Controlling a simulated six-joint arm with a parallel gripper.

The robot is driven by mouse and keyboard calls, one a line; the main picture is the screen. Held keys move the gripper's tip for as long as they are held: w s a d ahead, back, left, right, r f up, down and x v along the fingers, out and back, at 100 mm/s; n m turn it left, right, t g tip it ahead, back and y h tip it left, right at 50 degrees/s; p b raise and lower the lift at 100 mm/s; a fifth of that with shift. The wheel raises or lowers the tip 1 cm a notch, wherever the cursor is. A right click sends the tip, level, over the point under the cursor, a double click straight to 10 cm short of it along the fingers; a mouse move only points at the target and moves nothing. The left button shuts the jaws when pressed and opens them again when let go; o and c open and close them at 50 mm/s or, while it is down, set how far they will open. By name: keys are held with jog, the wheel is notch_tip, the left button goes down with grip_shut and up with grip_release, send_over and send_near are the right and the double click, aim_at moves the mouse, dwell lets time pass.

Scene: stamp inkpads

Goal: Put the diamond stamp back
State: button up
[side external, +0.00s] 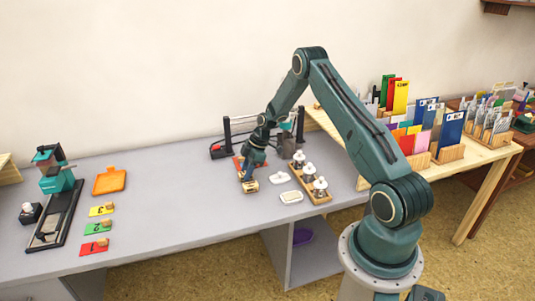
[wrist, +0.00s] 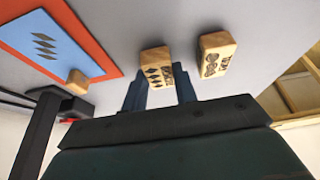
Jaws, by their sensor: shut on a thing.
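My gripper (side external: 250,177) is low over the grey table. In the wrist view its two dark fingers (wrist: 160,95) reach up from the bottom edge and are shut on the diamond stamp (wrist: 157,68), a small wooden block with black diamonds on its face. A similar wooden block (wrist: 215,54) with a different dark pattern sits to the right of it, apart from the fingers. A blue card with diamond prints (wrist: 45,42) lies on an orange-red board (wrist: 98,55) at the left. In the side view small wooden blocks (side external: 249,187) show just under my gripper; I cannot tell them apart.
White dishes (side external: 291,197) and a wooden rack (side external: 324,197) with several metal-topped items stand right of my gripper. A black frame (side external: 227,130) stands behind. Numbered cards (side external: 97,228) and an orange tray (side external: 110,181) lie at left. The table between is clear.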

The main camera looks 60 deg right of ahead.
jog(key=shift+f, duration=0.1)
jog(key=o, duration=0.8)
jog(key=v, duration=1.2)
jog(key=shift+a+r, duration=0.1)
jog(key=shift+r, duration=0.15)
